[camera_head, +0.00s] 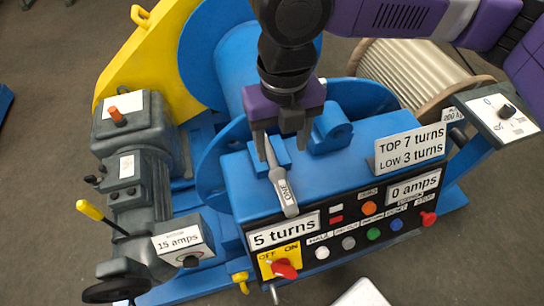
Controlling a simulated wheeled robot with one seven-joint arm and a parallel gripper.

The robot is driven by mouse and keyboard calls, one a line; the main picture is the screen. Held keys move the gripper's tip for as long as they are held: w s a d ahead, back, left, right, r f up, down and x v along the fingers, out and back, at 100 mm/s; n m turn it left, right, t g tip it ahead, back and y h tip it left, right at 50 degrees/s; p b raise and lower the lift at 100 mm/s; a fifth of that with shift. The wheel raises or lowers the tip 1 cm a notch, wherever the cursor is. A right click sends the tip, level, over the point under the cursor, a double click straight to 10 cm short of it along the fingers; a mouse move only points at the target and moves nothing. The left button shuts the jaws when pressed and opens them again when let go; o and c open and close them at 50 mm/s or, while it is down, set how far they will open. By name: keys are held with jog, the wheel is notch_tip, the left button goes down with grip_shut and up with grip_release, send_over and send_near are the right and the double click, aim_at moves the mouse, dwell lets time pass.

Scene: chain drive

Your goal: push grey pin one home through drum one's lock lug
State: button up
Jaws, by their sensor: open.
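The grey pin marked ONE (283,192) slants over the top of the blue control housing. Its far end meets a small blue lug block (262,153), and its labelled end points toward the front. How deep the pin sits in the lug cannot be told. My gripper (283,152) is open and points down over the lug, with one finger on each side of the pin's far end. Whether a finger touches the pin or lug is unclear. The blue drum (235,65) stands behind, partly hidden by my arm.
A second blue bracket (331,128) stands right of my gripper. A turns sign (410,148) rises at the housing's right. The switch panel (345,232) faces front. A grey motor unit (140,150) with a yellow lever (91,210) is at left, and a rope reel (420,75) at back right.

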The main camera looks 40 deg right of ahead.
aim_at(277, 168)
jog(key=shift+w+a+f+b, duration=0.1)
jog(key=shift+a+f+b, duration=0.1)
jog(key=shift+f, duration=1.75)
jog(key=shift+a+f+b, duration=0.1)
jog(key=shift+a+f, duration=0.05)
jog(key=shift+f, duration=1.75)
grip_shut()
